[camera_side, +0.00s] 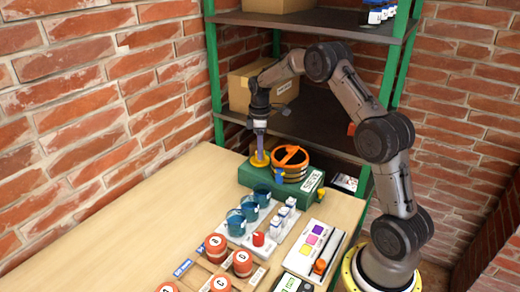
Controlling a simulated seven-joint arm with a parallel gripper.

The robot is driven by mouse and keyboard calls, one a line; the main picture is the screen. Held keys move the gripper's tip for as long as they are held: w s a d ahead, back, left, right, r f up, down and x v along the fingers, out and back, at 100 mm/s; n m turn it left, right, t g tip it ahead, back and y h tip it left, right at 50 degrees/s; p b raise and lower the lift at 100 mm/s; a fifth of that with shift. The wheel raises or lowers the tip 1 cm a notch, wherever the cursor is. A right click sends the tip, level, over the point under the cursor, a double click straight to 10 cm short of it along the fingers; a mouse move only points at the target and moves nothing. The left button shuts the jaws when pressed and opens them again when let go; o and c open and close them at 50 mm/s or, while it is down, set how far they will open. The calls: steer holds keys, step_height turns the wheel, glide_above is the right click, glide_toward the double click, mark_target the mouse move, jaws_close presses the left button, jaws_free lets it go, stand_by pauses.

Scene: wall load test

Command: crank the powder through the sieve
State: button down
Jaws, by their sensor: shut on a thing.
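The sieve (291,164) is an orange-rimmed round drum with a bar across its top. It sits on a green base (273,187) at the far end of the wooden table. A yellow crank part (260,161) stands on the left side of the base. My gripper (260,148) points down directly over the yellow part and is shut on it, as far as this small view shows. The fingertips and the exact grip are too small to make out. The powder cannot be made out inside the drum.
Several blue beakers (236,222) and small white containers (284,213) stand in front of the base. Jars with red lids (243,262) sit in a wooden rack nearer. A white panel with coloured squares (314,250) lies at right. A shelf unit (213,75) stands behind. The table's left side is clear.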

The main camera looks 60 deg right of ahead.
steer(key=m, duration=1.1)
steer(key=shift+m, duration=1.9)
steer(key=shift+r, duration=0.1)
steer(key=shift+c, duration=2.3)
jaws_free()
step_height(320, 180, up, 14)
